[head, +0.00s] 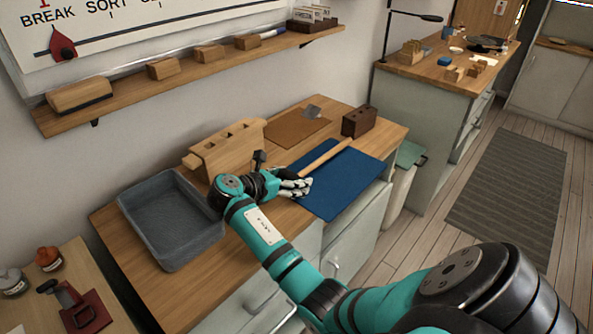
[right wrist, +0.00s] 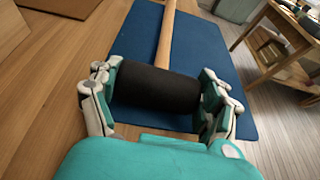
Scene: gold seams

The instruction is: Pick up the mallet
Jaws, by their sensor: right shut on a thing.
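The mallet has a black cylindrical head (right wrist: 157,88) and a pale wooden handle (head: 325,157). In the right wrist view the head lies across between the two fingers of my right gripper (right wrist: 160,98), which is shut on it. The handle also shows there (right wrist: 166,38), pointing away over the blue mat (head: 345,187). In the head view my right gripper (head: 297,187) is at the left edge of the mat and hides the mallet's head. I cannot tell whether the mallet touches the mat. My left gripper is not in view.
A grey tray (head: 172,262) stands left of my gripper on the wooden counter. A wooden rack (head: 228,152) stands behind it. A brown mat (head: 297,128) and a dark block with holes (head: 359,121) are at the back right. A shelf (head: 190,72) runs along the wall above.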

